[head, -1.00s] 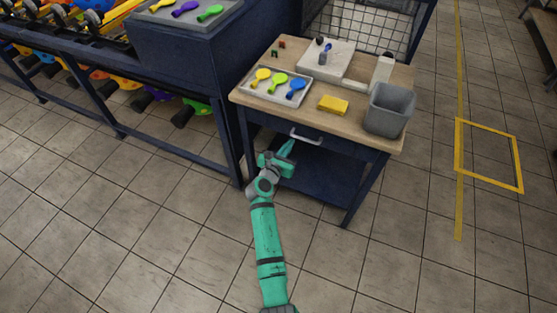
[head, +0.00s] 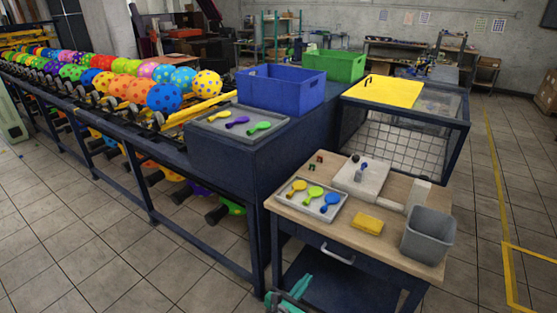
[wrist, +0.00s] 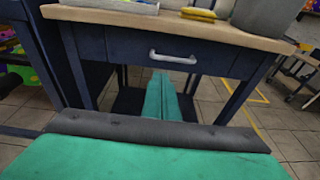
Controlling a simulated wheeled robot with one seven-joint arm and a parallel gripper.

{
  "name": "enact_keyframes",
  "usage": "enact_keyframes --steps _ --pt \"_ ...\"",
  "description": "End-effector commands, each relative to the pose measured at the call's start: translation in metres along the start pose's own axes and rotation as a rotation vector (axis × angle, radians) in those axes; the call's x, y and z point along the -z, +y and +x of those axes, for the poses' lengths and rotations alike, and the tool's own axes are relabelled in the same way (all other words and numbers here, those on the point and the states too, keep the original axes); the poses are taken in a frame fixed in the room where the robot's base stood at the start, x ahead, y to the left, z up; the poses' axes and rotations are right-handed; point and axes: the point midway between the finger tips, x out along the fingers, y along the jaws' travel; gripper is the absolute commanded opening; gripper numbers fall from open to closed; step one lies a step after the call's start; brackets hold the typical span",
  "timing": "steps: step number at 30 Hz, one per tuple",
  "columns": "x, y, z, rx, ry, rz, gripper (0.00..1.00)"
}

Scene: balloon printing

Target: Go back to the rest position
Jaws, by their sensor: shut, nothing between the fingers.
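My gripper (wrist: 162,97) is green and shows in the wrist view with its fingers together and nothing between them. It points toward the front of the small wooden-topped table (wrist: 215,29), below the drawer handle (wrist: 173,58), and looks apart from it. In the head view only a green part of my arm shows at the bottom edge, in front of the table.
The table (head: 393,231) holds a grey tray (head: 291,207) of balloons, a yellow sponge (head: 367,223) and a grey bin (head: 428,235). Left of it stands the machine with a blue crate (head: 281,89), a green crate (head: 333,65) and patterned balloons. Floor is clear at front left.

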Motion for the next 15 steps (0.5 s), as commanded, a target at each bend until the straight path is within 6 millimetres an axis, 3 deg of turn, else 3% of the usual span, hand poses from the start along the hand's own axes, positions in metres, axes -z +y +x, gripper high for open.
enact_keyframes --steps 5,9,15 --pt "0.031 -0.004 -0.024 -0.052 0.049 0.133 0.00" --pt "0.072 -0.011 -0.065 -0.125 0.134 0.380 0.00" --pt "0.115 -0.024 -0.135 -0.201 0.277 0.778 0.00"
